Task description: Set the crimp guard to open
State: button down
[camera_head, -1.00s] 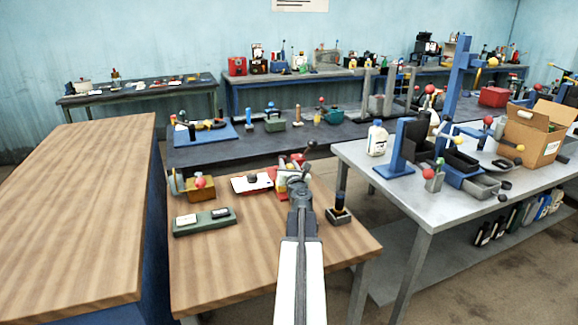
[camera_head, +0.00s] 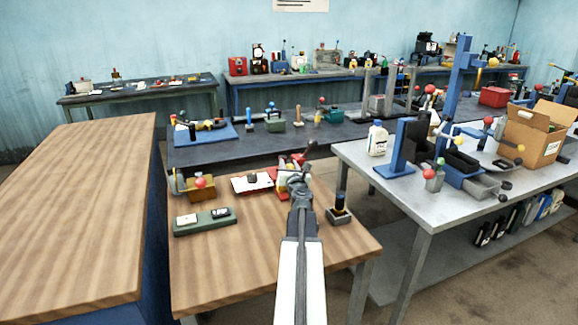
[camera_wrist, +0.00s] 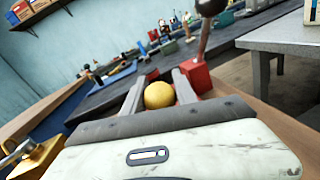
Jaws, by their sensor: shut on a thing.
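In the head view my gripper (camera_head: 297,178) reaches over the near wooden table to a small red device (camera_head: 282,182). A lever with a dark red knob (camera_head: 298,158) rises behind it. In the wrist view my gripper (camera_wrist: 159,76) is shut on a yellow ball knob (camera_wrist: 159,96), which sits between the two grey fingers. What the yellow knob joins onto is hidden. I cannot tell which part is the crimp guard or how it is set.
A black-handled joystick (camera_head: 339,210) stands close on the right. The table's front is clear.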

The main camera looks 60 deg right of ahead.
jog(key=v, duration=0.4)
jog(key=shift+s+d, duration=0.15)
jog(key=shift+s, duration=0.35)
jog(key=c, duration=1)
grip_release()
